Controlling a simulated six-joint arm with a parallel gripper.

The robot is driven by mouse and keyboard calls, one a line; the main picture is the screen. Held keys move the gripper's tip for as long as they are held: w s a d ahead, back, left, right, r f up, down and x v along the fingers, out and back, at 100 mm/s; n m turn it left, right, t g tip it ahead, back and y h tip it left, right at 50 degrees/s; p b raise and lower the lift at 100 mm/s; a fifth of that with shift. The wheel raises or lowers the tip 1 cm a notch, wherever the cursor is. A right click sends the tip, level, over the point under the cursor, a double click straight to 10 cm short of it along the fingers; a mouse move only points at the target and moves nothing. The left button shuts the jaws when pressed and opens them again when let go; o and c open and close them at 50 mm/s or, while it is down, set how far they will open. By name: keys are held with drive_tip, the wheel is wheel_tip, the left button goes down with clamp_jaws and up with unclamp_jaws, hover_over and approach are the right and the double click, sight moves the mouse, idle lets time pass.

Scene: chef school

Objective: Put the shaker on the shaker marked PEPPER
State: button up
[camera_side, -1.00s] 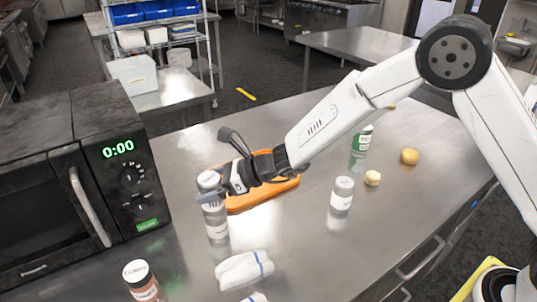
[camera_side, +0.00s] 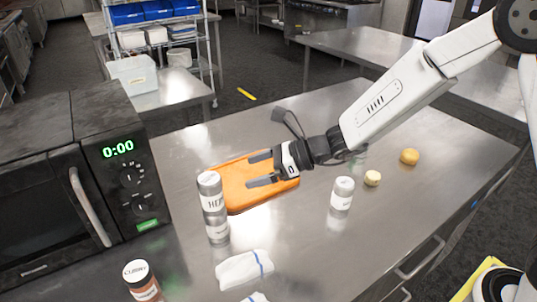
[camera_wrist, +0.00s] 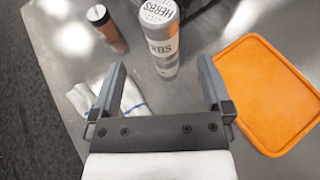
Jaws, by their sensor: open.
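A grey-white shaker with a label starting "HE" (camera_side: 211,192) stands upright at the left, by the microwave. In the side view it appears to rest on a second shaker (camera_side: 218,231), whose label I cannot read.
The microwave (camera_side: 75,190) stands at left. The orange board (camera_side: 240,198) lies behind the stack. The front right steel counter is clear.

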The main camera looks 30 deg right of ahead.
drive_tip(key=shift+s+d+r, duration=0.15)
drive_tip(key=shift+s+d, duration=0.1)
drive_tip(key=shift+d, duration=0.15)
idle(0.4)
drive_tip(key=s+d+f+n+g+h, duration=0.2)
drive_tip(key=s+d+n+h, duration=0.3)
drive_tip(key=s+d+n, duration=0.3)
drive_tip(key=s+d+f+n+g+h, duration=0.3)
drive_tip(key=s+d+n+h, duration=0.3)
drive_tip(key=n, duration=1)
drive_tip(key=s+d+f, duration=0.1)
drive_tip(key=s+d, duration=0.2)
drive_tip(key=d, duration=0.2)
drive_tip(key=shift+s+f+n, duration=0.25)
drive_tip(key=shift+s+n, duration=0.05)
drive_tip(key=shift+n, duration=0.1)
